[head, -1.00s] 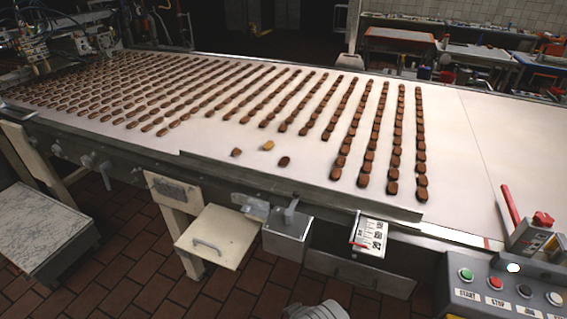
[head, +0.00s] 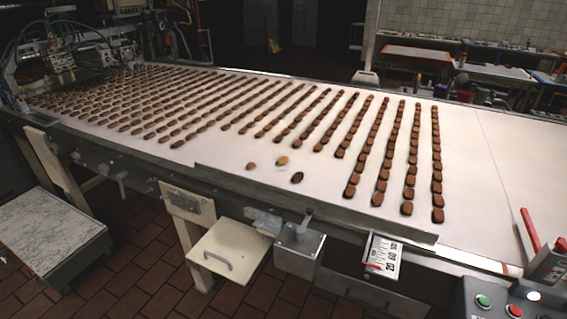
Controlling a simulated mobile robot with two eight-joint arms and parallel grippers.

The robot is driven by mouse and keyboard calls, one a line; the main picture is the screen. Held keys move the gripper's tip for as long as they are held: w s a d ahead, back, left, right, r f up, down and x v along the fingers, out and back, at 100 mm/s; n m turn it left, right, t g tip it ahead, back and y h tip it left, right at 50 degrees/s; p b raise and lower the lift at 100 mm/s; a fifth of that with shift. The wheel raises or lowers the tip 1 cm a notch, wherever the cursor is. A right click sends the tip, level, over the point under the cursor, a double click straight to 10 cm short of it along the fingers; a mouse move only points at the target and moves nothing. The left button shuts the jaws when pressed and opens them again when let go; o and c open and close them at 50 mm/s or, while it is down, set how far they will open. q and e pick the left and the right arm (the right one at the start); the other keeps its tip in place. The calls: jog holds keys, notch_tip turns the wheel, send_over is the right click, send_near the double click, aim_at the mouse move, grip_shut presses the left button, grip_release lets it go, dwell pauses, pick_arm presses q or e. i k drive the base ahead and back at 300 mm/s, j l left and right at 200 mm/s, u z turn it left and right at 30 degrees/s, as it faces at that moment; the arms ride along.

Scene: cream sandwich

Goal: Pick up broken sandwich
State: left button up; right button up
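Rows of brown sandwich biscuits (head: 384,160) lie on the white conveyor belt (head: 480,235) in the head view. Near the belt's front edge, three pieces lie apart from the rows: a lighter tan one (head: 282,161), a brown one (head: 252,166) to its left and a darker one (head: 297,178) to its right. They are too small to tell which is broken. Neither of my grippers is in view.
A control panel with buttons (head: 515,305) stands at the lower right, with a red handle (head: 530,230) above it. A grey metal box (head: 299,247) and a cream flap (head: 231,250) stick out below the belt's front edge. A grey-topped table (head: 48,235) stands at the left. Machinery is at the back left.

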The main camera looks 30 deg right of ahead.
aim_at(250, 165)
jog(key=i+j+z, duration=0.2)
jog(key=i, duration=0.25)
jog(key=i+j+z, duration=0.2)
jog(key=i, duration=0.25)
jog(key=i+j+z, duration=0.2)
jog(key=i, duration=0.2)
jog(key=i+l, duration=0.3)
jog(key=i, duration=0.15)
